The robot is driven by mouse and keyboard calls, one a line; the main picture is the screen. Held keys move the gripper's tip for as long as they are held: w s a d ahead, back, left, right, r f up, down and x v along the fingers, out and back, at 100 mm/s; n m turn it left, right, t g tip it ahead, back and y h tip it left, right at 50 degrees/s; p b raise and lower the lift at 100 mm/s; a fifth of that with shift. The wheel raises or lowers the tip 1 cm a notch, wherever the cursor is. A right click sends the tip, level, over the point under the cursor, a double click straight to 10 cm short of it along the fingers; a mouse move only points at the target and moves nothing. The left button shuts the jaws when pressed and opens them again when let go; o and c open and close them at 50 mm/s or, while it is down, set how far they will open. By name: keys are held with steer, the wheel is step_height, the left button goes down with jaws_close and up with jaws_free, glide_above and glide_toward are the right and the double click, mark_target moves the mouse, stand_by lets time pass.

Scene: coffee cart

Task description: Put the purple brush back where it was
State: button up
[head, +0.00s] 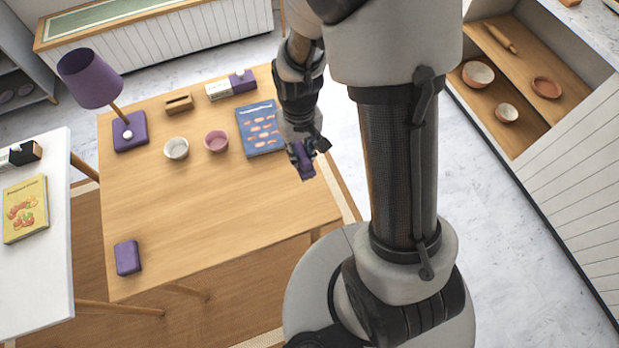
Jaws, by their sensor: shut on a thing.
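My gripper (306,149) is over the right edge of the wooden table, just right of the blue book. It is shut on a small dark purple thing, which I take to be the purple brush (303,163). The brush hangs below the fingers, and its upper part is hidden by them. I cannot tell its exact height above the table. Another purple block-like object (127,257) lies alone near the table's front left corner; its kind is unclear.
The wooden table (215,220) is clear in its middle and front. Along its back are a purple lamp (90,78), a wooden holder (179,103), a white bowl (176,148), a pink bowl (216,141), a white-and-purple box (231,85) and the blue book (260,129).

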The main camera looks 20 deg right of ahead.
step_height(320, 180, down, 15)
steer(key=b, duration=0.4)
steer(key=shift+f+b, duration=0.15)
steer(key=shift+b, duration=0.2)
steer(key=shift+f, duration=0.2)
steer(key=o, duration=1)
